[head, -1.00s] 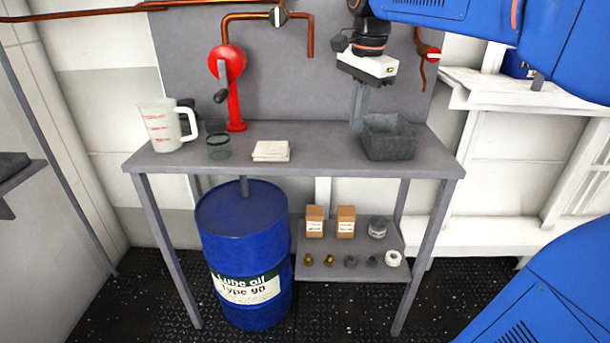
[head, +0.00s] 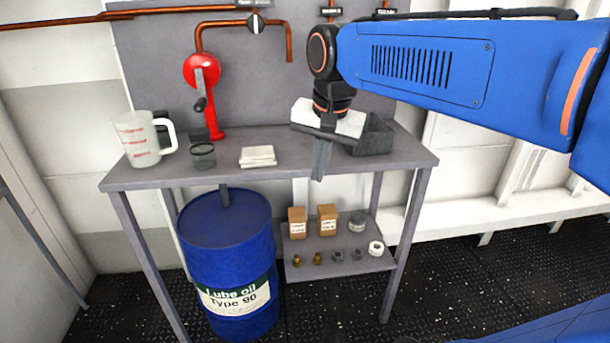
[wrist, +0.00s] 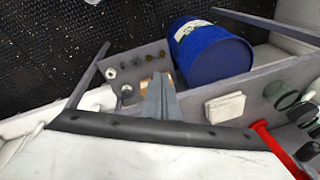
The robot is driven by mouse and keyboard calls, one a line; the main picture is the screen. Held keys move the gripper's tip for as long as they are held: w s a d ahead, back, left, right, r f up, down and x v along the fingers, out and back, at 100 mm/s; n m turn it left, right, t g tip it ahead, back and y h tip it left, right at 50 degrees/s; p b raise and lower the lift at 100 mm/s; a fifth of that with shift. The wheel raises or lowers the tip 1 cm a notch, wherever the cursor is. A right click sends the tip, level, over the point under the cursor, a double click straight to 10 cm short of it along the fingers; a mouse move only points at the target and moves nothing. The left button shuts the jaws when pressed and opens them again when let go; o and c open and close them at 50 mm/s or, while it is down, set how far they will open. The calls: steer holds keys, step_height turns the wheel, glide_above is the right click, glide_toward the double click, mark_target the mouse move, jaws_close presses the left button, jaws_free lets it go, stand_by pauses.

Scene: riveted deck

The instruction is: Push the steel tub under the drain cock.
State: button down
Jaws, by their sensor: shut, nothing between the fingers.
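The steel tub (head: 378,138), a dark grey open box, stands on the right part of the bench top, partly hidden by my wrist. My gripper (head: 318,176) is shut and empty, pointing down to the left of the tub near the bench's front edge. Its fingers also show in the wrist view (wrist: 158,82); the tub is not seen there. Other pipes (head: 331,10) at upper right pass behind my arm. I cannot tell which carries the drain cock.
The bench (head: 290,177) holds a jug (head: 140,140), a dark glass (head: 203,156), folded cloths (head: 258,156) and a red hand pump (head: 209,95). Below are a blue drum (head: 226,230) and a shelf (head: 345,262) with small items. Bench between cloths and tub looks clear.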

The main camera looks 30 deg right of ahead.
mark_target(376, 118)
steer(key=w+d+r+m+g, duration=0.1)
steer(key=w+d+r+m, duration=0.5)
steer(key=w, duration=0.3)
steer(key=w+d+r+m+g, duration=0.2)
steer(key=w+d+r+m, duration=0.4)
steer(key=w, duration=0.3)
steer(key=f, duration=0.9)
steer(key=shift+s+d+f, duration=0.1)
steer(key=shift+s+d, duration=0.05)
steer(key=shift+d, duration=0.05)
steer(key=shift+s+d+f, duration=0.1)
steer(key=shift+d+f, duration=0.1)
steer(key=shift+d, duration=0.3)
steer(key=shift+s+d+f, duration=0.1)
steer(key=shift+d+f, duration=0.05)
steer(key=shift+d, duration=0.35)
steer(key=shift+s+d, duration=0.15)
steer(key=shift+d, duration=0.85)
steer(key=d, duration=0.3)
steer(key=s+d, duration=0.1)
steer(key=d, duration=0.3)
steer(key=s+d, duration=0.1)
steer(key=d, duration=0.2)
steer(key=shift+s+d, duration=0.1)
steer(key=shift+d, duration=0.25)
